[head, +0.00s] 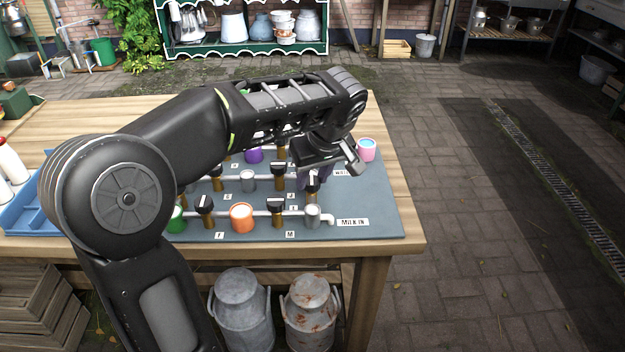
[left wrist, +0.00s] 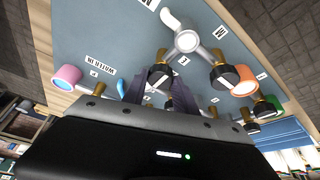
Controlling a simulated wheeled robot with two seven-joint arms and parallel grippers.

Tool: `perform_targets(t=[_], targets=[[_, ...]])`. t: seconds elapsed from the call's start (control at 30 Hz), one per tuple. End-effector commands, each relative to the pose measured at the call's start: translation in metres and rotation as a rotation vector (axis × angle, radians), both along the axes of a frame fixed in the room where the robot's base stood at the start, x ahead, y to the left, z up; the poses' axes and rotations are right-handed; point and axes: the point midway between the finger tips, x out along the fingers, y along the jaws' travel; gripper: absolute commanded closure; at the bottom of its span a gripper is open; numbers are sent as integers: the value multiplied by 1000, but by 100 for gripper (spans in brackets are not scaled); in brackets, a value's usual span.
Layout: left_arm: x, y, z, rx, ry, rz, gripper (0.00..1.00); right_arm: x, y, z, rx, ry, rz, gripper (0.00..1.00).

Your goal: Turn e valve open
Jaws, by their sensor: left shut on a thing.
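A grey-blue board (head: 375,215) on the wooden table carries pipes and several valves with black handles on brass stems. My left gripper (head: 318,172) reaches down over the board's right part, fingers low among the valves. In the left wrist view the gripper (left wrist: 157,95) is shut on a valve handle that its fingers and palm mostly hide. One black-handled valve (head: 313,180) shows beside the fingers, and another valve (head: 279,174) stands to its left. The small letter labels are too small to read surely, so I cannot tell which valve is e. My right gripper is not in view.
Orange (head: 241,217), pink (head: 367,149) and purple (head: 253,155) cups stand among the pipes. A MILK IN label (head: 354,222) lies at the front right. A blue tray (head: 22,212) is at the left. Milk cans (head: 310,305) stand under the table. The paving at the right is clear.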

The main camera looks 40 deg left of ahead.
Motion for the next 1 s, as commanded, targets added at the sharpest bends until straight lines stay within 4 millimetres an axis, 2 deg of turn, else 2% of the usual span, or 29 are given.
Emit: perform_targets(t=[0.43, 0.47, 0.5, 0.7, 1.0], targets=[[0, 0, 0, -1, 2, 15, 100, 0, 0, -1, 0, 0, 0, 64], [0, 0, 0, -1, 2, 15, 65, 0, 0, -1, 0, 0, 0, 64], [0, 0, -1, -1, 1, 14, 62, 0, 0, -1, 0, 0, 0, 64], [0, 0, 0, -1, 1, 14, 46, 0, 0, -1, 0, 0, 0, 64], [0, -1, 1, -1, 0, 14, 45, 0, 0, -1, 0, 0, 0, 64]])
